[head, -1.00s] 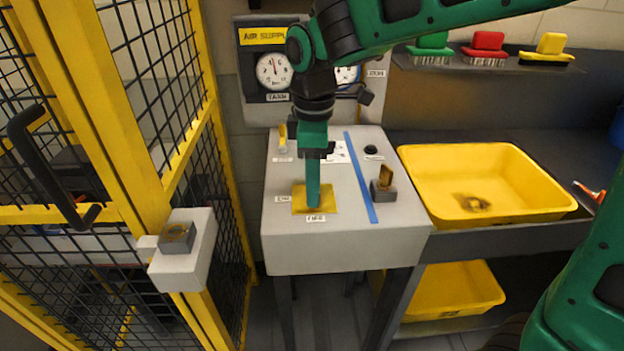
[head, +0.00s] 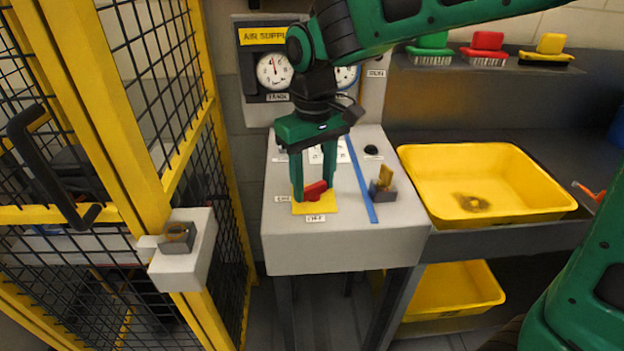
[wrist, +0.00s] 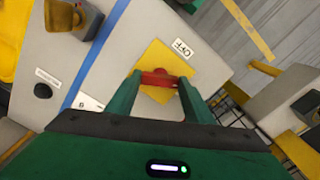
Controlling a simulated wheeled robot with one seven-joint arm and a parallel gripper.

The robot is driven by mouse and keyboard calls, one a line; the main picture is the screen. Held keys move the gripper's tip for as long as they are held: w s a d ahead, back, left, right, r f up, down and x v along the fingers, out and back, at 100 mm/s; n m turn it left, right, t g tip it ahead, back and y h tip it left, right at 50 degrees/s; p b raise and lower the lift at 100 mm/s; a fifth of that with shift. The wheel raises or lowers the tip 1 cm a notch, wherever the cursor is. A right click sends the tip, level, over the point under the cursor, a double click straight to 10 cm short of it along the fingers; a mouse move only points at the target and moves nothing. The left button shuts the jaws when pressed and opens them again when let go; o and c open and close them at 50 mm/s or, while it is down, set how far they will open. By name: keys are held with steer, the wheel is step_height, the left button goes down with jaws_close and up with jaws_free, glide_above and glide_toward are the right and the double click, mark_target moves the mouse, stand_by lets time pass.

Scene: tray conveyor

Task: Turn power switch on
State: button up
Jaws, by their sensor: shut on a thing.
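The power switch is a red rotary handle (head: 316,190) on a yellow square plate (head: 326,206) on top of the grey console (head: 345,250). A small label lies at the plate's front edge, and another at its left edge. The front one reads OFF in the wrist view (wrist: 182,48). My gripper (head: 314,189) points down with its fingers on either side of the red handle, shut on it. The handle also shows between the fingers in the wrist view (wrist: 158,78). It lies slanted to the plate's edges; which label it points at I cannot tell.
A blue strip (head: 360,182) divides the console top. Right of it stand a grey block with a yellow key-like handle (head: 384,186) and a black knob (head: 371,150). A yellow mesh fence (head: 150,110) stands left, a yellow tray (head: 485,180) right, and gauges (head: 274,71) behind.

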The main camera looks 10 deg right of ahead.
mark_target(314, 184)
steer(key=m, duration=0.6)
steer(key=shift+w+r, duration=0.15)
steer(key=shift+w, duration=0.05)
stand_by(0.5)
steer(key=o, duration=1.1)
steer(key=shift+s, duration=0.1)
steer(key=shift+c, duration=0.2)
step_height(314, 184, up, 11)
steer(key=shift+f, duration=0.2)
